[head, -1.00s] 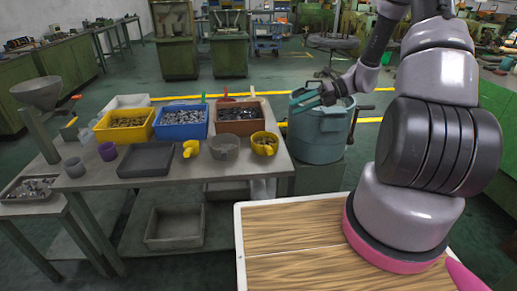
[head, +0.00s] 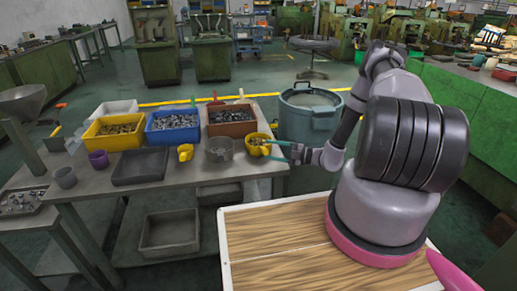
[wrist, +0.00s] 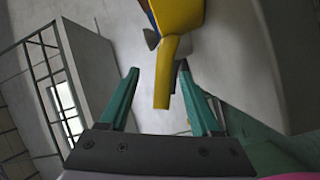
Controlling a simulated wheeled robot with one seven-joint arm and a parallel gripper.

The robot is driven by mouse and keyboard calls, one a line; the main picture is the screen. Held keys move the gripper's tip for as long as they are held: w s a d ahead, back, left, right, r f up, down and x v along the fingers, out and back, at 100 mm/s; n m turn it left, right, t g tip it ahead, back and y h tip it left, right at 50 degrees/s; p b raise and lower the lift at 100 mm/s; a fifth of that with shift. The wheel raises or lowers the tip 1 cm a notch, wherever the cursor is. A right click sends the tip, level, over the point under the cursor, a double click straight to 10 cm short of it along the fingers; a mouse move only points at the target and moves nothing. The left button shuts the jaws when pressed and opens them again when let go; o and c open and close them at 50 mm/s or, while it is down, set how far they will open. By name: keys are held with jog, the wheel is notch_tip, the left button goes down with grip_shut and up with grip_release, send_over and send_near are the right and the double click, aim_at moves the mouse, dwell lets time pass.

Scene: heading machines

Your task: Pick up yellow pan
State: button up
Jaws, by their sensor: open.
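Whether a finger touches the handle I cannot tell.
On the grey table (head: 205,174), a grey bowl (head: 219,150) and a yellow scoop (head: 185,153) stand left of the pan. Behind are yellow, blue and brown bins (head: 232,128) of parts. A teal drum (head: 308,120) stands beyond the table's right end.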

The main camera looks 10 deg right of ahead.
aim_at(260, 149)
jog(key=x, duration=0.6)
jog(key=shift+a+f, duration=0.25)
grip_shut()
